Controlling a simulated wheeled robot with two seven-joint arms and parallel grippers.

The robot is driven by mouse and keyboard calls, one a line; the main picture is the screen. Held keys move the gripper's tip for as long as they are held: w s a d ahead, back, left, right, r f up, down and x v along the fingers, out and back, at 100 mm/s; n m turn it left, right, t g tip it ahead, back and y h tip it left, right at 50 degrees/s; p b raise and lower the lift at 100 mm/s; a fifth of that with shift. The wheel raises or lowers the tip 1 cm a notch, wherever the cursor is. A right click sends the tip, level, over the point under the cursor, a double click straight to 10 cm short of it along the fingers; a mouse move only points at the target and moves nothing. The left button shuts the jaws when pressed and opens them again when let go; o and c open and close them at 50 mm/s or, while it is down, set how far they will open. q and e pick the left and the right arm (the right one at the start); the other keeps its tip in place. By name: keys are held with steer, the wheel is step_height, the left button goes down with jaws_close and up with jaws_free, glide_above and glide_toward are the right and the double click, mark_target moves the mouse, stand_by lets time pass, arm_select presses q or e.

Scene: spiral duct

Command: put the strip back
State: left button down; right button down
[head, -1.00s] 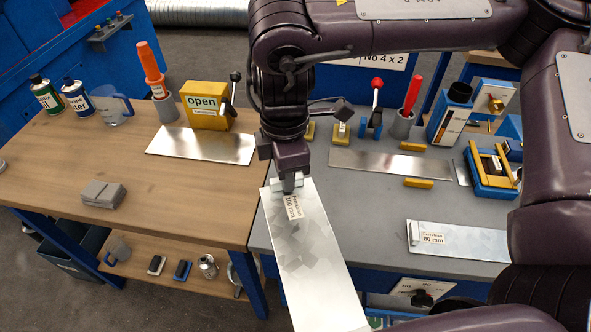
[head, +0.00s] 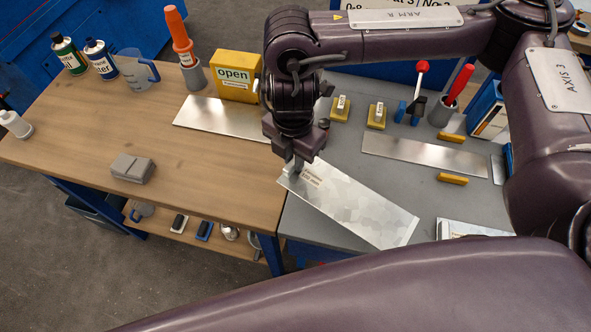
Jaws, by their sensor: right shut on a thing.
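A galvanized metal strip (head: 355,207) with a small label near its left end is in my right gripper (head: 297,170). The gripper is shut on that labelled end. The strip slants down to the right over the grey table top (head: 330,240); I cannot tell whether it touches the table. Another strip (head: 425,154) lies on the grey table at the back, between yellow blocks. A third strip (head: 225,119) lies on the wooden table in front of the yellow "open" box (head: 236,75). A labelled strip (head: 462,229) is partly hidden at the right. My left gripper is not in view.
A grey block (head: 132,168) sits on the wooden table (head: 200,175), whose front area is mostly clear. Cans, a jug (head: 135,70) and an orange tool in a cup (head: 182,40) stand behind. Yellow blocks (head: 453,179) and a red-handled tool (head: 460,85) are at the right.

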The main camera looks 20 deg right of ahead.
mark_target(294, 175)
step_height(294, 175, down, 6)
steer(key=shift+f+b, duration=0.25)
steer(key=shift+b, duration=0.1)
steer(key=shift+s, duration=0.1)
steer(key=shift+f, duration=0.15)
steer(key=c, duration=1.4)
jaws_free()
step_height(294, 175, up, 12)
steer(key=shift+r+p, duration=0.2)
steer(key=shift+p, duration=0.1)
